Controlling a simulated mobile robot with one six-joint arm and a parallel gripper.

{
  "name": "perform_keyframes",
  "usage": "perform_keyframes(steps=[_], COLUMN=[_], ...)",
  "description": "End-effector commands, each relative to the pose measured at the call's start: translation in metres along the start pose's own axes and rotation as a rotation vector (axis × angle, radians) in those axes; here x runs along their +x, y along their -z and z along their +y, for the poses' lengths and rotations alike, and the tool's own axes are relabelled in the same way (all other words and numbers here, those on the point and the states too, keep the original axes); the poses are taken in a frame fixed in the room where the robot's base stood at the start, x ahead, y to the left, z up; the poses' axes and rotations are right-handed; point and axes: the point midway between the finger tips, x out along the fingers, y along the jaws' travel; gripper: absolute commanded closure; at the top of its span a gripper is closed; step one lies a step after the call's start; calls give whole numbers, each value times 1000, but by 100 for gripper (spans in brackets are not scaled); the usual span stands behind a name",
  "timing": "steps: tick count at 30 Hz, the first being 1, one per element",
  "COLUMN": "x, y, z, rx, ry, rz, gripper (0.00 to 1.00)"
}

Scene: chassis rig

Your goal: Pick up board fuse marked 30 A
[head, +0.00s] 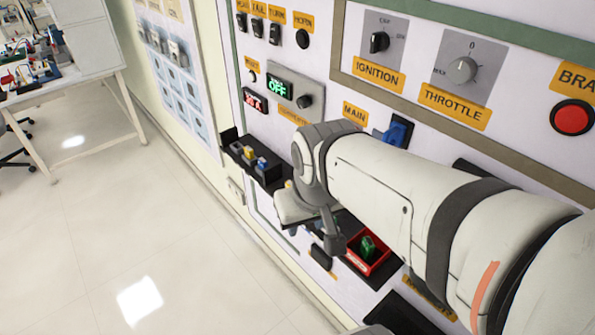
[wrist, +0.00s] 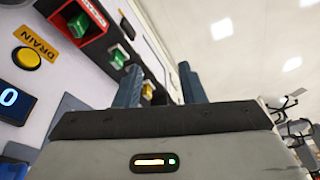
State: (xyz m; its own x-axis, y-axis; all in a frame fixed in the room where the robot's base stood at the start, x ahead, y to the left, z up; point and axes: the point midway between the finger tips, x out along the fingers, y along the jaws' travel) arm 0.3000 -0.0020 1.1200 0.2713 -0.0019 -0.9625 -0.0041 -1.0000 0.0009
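A green fuse-like block (head: 368,246) sits in a red-rimmed box on the panel in the head view. In the wrist view a green block (wrist: 78,24) shows in the red box, and a second green block (wrist: 118,57) sits on the panel beside it. No 30 A marking is readable on any block. My arm hides part of the panel in the head view.
A black holder (head: 263,173) with grey, yellow and blue blocks juts from the panel left of my arm. A blue main switch (head: 397,131) and a throttle knob (head: 461,69) are above my arm. A yellow drain button (wrist: 27,58) is at left.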

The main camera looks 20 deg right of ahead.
Motion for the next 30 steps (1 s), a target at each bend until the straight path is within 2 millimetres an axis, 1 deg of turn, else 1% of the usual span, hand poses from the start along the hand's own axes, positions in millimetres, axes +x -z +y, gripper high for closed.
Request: perform_keyframes(steps=[2,4,7,8,11,14,15,18,21,25,27,30], x=[0,0,4,6,18,38,47,71,96,121,130,138], y=[0,1,7,10,26,45,53,69,80,86,88,88], z=[0,0,4,6,24,42,51,73,94,115,123,128], rx=[0,-2,-14,-22,-72,-126,-149,-210,-263,-314,-333,-349], ry=[0,0,-4,-6,-7,-9,-9,1,15,35,42,49], rz=[0,-2,-16,-24,-59,-109,-129,-176,-216,-251,-262,-270], gripper=[63,58,58,58,58,58,58,58,58,58,58,58])
